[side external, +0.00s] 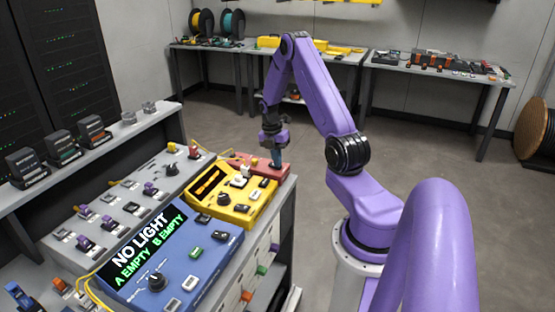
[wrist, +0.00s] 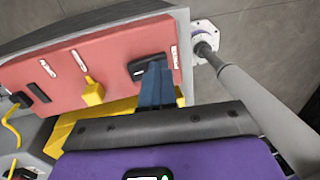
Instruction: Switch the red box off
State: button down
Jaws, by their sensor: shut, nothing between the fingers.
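The red box (side external: 262,160) stands behind the yellow box at the far end of the bench. The wrist view shows its red top face (wrist: 110,55) with white labels. A black rocker switch (wrist: 137,70) sits near its right end in that view. My gripper (side external: 276,163) points down over the red box. In the wrist view its blue fingers (wrist: 157,68) are together, with nothing between them, and their tips are at the black switch. They partly cover the switch, so I cannot tell its position or whether the tips touch it.
A yellow box (side external: 232,197) and a blue box (side external: 172,257) with a screen reading "NO LIGHT, A EMPTY, B EMPTY" stand in front of the red box. In the wrist view a yellow plug (wrist: 93,92) rises from the red face. A grey panel with small parts (side external: 130,200) lies left.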

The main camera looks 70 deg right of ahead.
jog(key=shift+w+f, duration=0.15)
notch_tip(320, 180, up, 14)
jog(key=s, duration=0.2)
jog(key=w+a+r+m+t, duration=0.1)
jog(key=a+r, duration=0.1)
jog(key=a, duration=1.1)
jog(key=w+a+r+m, duration=0.1)
jog(key=a+r, duration=0.1)
jog(key=a, duration=1)
jog(key=s+a+m, duration=0.1)
jog(key=s+a, duration=0.6)
jog(key=s, duration=0.3)
jog(key=s+a+m, duration=0.2)
jog(key=s+a, duration=0.6)
jog(key=s, duration=0.2)
jog(key=shift+r+t, duration=0.4)
jog(key=shift+s, duration=0.1)
